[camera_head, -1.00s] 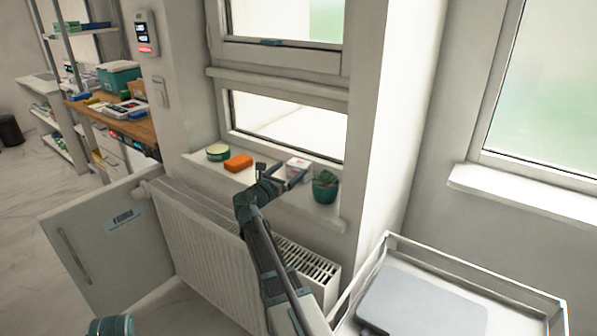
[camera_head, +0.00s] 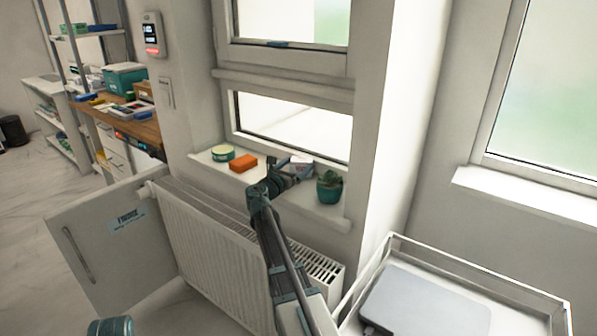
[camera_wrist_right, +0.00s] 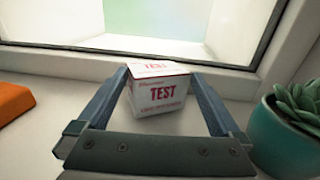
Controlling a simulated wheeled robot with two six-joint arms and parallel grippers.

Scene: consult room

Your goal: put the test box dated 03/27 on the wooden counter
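A small white test box with red lettering (camera_head: 303,160) stands on the window sill. In the right wrist view, the box (camera_wrist_right: 160,92) reads TEST; I cannot read a date. My right gripper (camera_head: 297,168) reaches over the sill. In its wrist view the gripper's two fingers (camera_wrist_right: 160,100) are open, one on each side of the box, with narrow gaps. The wooden counter (camera_head: 146,132) is at the left, beyond the radiator, with several things on it.
On the sill (camera_head: 326,212), an orange block (camera_head: 243,163) and a green-white tin (camera_head: 223,153) are left of the box; a potted succulent (camera_head: 329,188) is close at its right. Below are a radiator (camera_head: 205,240) and an open white door (camera_head: 105,245). A trolley (camera_head: 505,290) stands at right.

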